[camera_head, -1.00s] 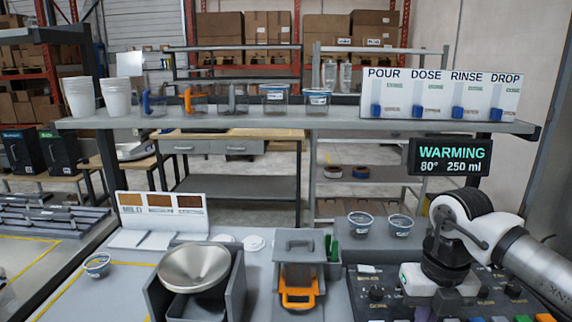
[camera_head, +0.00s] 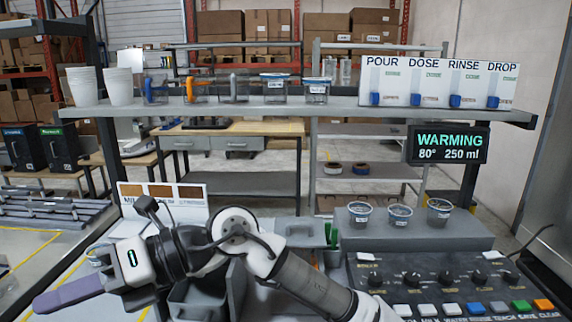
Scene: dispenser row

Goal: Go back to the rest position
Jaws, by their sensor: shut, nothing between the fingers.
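My arm reaches in from the bottom centre and bends to the left. My gripper (camera_head: 42,304) is at the lower left, its closed fingers pointing left, with nothing seen in them. Its white wrist housing (camera_head: 133,262) is just behind the fingers.
A control panel (camera_head: 440,277) with knobs and coloured buttons is at the lower right. Several small tubs, one here (camera_head: 359,212), stand on a grey step behind it. The shelf (camera_head: 330,112) holds cups and four-word sign levers. A screen (camera_head: 449,146) reads WARMING 80° 250 ml.

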